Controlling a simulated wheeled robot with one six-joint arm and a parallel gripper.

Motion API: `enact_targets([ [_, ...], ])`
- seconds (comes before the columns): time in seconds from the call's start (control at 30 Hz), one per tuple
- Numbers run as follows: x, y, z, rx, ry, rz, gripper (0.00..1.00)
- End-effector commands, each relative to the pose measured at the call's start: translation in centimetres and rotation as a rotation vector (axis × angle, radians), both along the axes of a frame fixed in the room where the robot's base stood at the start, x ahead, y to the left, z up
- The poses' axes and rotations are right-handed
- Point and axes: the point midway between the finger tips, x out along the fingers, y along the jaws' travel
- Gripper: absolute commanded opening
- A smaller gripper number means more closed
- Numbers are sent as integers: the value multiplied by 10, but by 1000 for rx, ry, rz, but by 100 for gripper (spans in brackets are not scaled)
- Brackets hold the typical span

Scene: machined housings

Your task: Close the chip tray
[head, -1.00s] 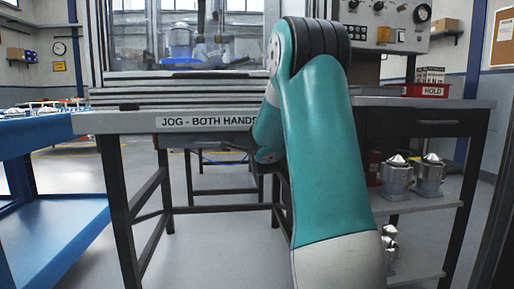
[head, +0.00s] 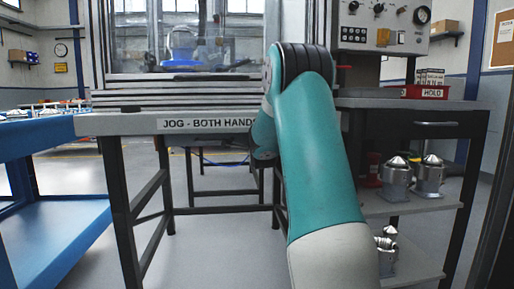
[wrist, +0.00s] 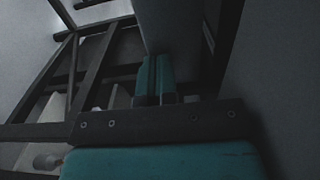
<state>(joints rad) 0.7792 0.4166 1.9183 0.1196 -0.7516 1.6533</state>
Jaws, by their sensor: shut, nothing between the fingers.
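I cannot pick out a chip tray for certain. In the head view my gripper is hidden behind my arm, which covers the bench front right of the "JOG - BOTH HANDS" label (head: 205,124).
A glazed machine enclosure (head: 185,55) stands on the bench. A red HOLD bin (head: 430,92) is at its right end. Metal housings (head: 396,182) stand on the shelf below. A blue table (head: 50,150) is at left. Dark frame bars (wrist: 90,70) lie left in the dim wrist view.

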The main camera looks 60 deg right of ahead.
Motion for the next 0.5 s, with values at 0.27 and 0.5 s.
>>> enact_targets([
  [0.27, -16, 20, 0, -6, -5, -5, 0],
  [0.5, -53, 64, 6, -4, 0, -6, 0],
])
